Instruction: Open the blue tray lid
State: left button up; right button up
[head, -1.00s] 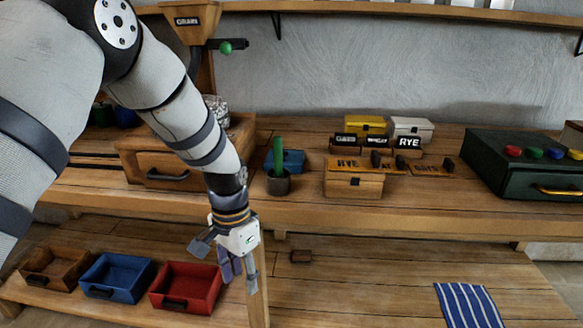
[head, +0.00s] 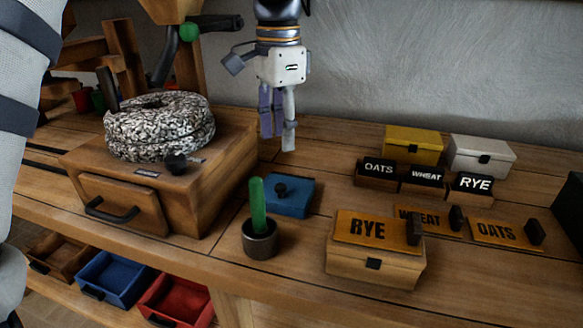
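A low blue tray with a flat blue lid (head: 302,194) and a round black knob (head: 280,189) stands on the bench, just behind a dark cup. The lid sits flat on top. My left gripper (head: 278,140) hangs with its fingers pointing down, above and slightly behind the blue lid, apart from it. Nothing shows between its fingers. They overlap from this angle, so I cannot tell how far apart they are. My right gripper is not in view.
The dark cup (head: 260,245) holds an upright green rod (head: 257,205). A wooden mill (head: 220,165) with a speckled millstone (head: 160,128) stands left. A RYE box (head: 375,265), label blocks, a yellow box (head: 412,146) and a white box (head: 480,156) stand right. Open drawers lie below.

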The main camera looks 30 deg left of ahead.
aim_at(281, 185)
pick_arm(q)
jog(key=f, duration=1)
jog(key=shift+s+f, duration=0.15)
jog(key=shift+s, duration=0.05)
grip_shut()
